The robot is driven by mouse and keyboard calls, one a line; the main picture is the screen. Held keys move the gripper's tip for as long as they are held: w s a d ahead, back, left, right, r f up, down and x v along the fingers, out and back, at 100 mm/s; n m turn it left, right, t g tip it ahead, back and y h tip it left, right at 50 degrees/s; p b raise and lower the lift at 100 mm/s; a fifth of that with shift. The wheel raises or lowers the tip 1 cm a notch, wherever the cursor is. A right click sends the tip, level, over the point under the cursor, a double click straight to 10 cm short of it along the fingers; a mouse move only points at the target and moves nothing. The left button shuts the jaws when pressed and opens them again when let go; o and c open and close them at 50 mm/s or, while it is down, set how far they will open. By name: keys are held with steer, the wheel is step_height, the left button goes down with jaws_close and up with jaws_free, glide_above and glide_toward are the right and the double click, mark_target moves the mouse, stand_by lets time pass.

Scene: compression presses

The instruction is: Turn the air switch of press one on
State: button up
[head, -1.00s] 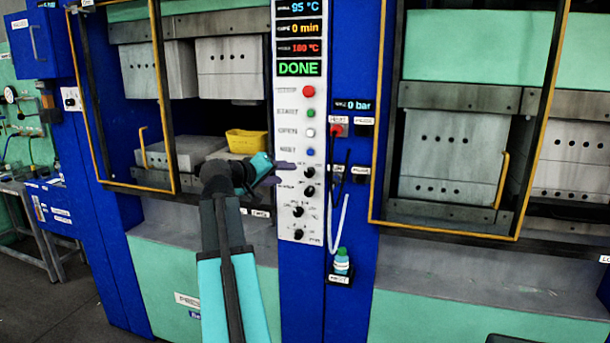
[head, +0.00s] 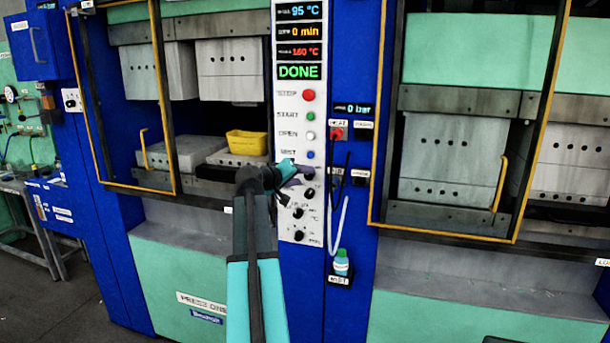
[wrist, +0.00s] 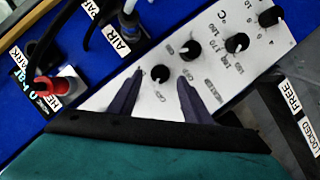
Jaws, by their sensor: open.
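The white control panel (head: 287,150) of press one stands mid-frame in the head view, with a column of small black knobs at its lower end. My gripper (head: 305,172) is in front of the upper knobs and partly hides them. In the wrist view my gripper (wrist: 160,76) has its two dark fingers apart, with the nearest black knob (wrist: 160,74) between their tips. I cannot tell whether they touch it. A second knob (wrist: 190,51) lies just beyond. The small print by these knobs is too blurred to tell which is the air switch.
A blue side panel carries a red heat switch (head: 336,134), an AIR label (wrist: 122,44) and dark hoses (wrist: 100,22). A small bottle (head: 342,263) stands low on a holder. A yellow bin (head: 246,142) sits inside press one. Framed press doors flank the panel.

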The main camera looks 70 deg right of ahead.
mark_target(310, 175)
steer(key=shift+x, duration=1.5)
